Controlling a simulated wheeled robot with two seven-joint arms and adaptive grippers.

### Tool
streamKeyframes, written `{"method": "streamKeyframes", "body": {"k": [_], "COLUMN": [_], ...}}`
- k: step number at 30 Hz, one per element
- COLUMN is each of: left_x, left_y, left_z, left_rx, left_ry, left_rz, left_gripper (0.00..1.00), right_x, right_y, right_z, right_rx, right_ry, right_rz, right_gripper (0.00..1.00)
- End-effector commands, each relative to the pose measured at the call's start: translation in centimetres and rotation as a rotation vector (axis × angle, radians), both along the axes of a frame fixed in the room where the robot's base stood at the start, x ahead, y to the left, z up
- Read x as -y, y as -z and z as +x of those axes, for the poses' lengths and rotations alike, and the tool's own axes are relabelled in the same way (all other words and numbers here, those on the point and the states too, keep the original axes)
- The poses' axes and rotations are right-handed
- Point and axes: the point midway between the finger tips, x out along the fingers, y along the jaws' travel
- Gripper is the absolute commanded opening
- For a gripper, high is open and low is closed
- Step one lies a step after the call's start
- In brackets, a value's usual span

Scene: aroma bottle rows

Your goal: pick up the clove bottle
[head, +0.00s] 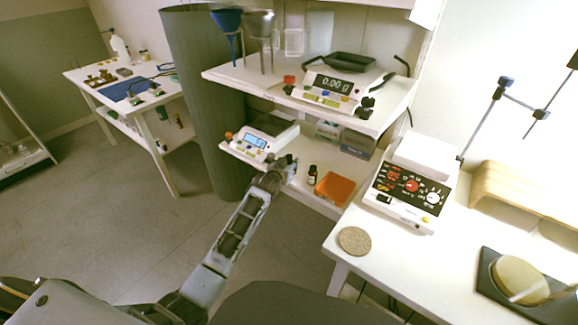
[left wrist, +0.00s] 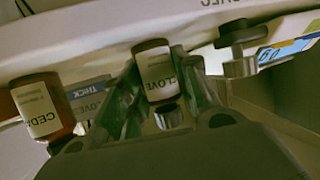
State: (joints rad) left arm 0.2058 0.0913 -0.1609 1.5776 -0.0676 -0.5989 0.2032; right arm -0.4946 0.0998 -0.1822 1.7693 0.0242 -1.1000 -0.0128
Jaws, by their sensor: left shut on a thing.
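The clove bottle (left wrist: 156,72) is a small brown bottle with a white label. In the left wrist view it sits between the two fingers of my left gripper (left wrist: 160,80), which is shut on it. In the head view my left gripper (head: 284,165) is at the lower shelf, and I cannot make out the clove bottle there. The frames do not clearly show whether the bottle is clear of the shelf. My right gripper is not in view.
A cedar-labelled bottle (left wrist: 43,105) stands close beside; a dark bottle (head: 312,175) shows right of the gripper in the head view. An orange tray (head: 335,188) lies further right. A scale (head: 258,142) stands to the left. The upper shelf (head: 235,75) overhangs.

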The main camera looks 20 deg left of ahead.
Motion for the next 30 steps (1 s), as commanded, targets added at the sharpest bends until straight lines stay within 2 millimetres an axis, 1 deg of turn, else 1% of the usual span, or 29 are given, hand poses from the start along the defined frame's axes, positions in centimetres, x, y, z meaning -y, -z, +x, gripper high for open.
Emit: {"method": "streamKeyframes", "body": {"k": [8,14,17,18,30], "left_x": [0.0,0.0,0.0,0.0,0.0], "left_y": [-0.4,-1.6,-2.6,-3.1,-8.1], "left_z": [0.0,0.0,0.0,0.1,0.1], "left_rx": [0.001,0.003,0.002,0.003,0.003], "left_ry": [0.0,0.0,0.0,0.0,0.0], "left_rz": [0.0,0.0,0.0,0.0,0.0], "left_gripper": [0.06,0.06,0.06,0.06,0.06], "right_x": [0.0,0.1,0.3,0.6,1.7], "right_y": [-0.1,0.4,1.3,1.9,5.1], "right_z": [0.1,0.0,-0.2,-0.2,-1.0], "right_rx": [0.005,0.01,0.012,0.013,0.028], "right_ry": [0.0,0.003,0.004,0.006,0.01], "right_rz": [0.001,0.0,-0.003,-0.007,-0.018], "right_gripper": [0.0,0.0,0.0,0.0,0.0]}}
